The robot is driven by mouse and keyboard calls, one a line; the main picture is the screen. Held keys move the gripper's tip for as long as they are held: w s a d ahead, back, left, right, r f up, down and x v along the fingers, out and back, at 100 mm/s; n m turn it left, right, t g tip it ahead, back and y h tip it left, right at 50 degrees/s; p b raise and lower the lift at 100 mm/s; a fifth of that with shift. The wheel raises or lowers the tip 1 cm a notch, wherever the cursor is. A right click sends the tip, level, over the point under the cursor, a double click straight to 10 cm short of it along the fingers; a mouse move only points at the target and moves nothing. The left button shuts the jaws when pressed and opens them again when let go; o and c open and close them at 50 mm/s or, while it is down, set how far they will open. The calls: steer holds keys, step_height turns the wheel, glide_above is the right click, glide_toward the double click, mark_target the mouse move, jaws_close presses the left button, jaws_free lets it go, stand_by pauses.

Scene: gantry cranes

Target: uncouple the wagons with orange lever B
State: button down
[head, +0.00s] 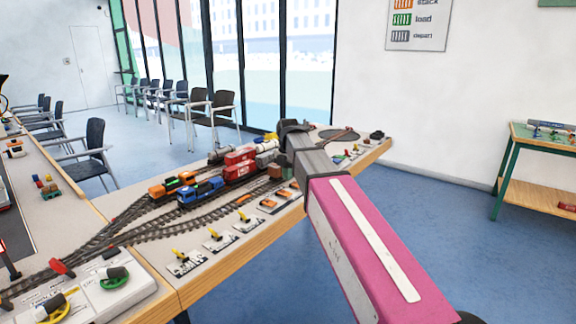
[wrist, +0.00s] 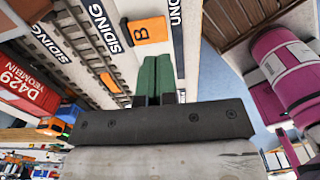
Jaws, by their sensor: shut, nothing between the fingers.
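In the wrist view an orange piece marked B (wrist: 150,31) lies on the pale board, beside a label that begins "UNCO". My gripper (wrist: 157,62) has its two dark green fingers together, just below the orange piece in the picture. They look empty and apart from it, but the height gap cannot be told. In the head view small orange pieces (head: 268,203) sit on panels along the table's front edge; which one is B cannot be read there. My arm hides the gripper's fingertips in that view. A red wagon (head: 240,157) stands on the tracks; it also shows in the wrist view (wrist: 25,90).
An orange locomotive (head: 172,187) and a blue locomotive (head: 200,191) stand left of the wagons. Several yellow levers (head: 214,234) line the front edge. Tracks (wrist: 75,40) marked "SIDING" run left of the orange piece. The floor (head: 400,190) right of the table is clear.

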mark_target(288, 194)
steer(key=shift+f, duration=3.1)
steer(key=shift+s+d+f, duration=0.15)
steer(key=shift+s+f, duration=0.05)
steer(key=shift+f, duration=0.15)
steer(key=shift+w+t+y, duration=0.1)
steer(key=shift+t+y, duration=0.2)
steer(key=shift+y, duration=0.1)
steer(key=shift+r, duration=0.75)
steer(key=shift+r, duration=0.1)
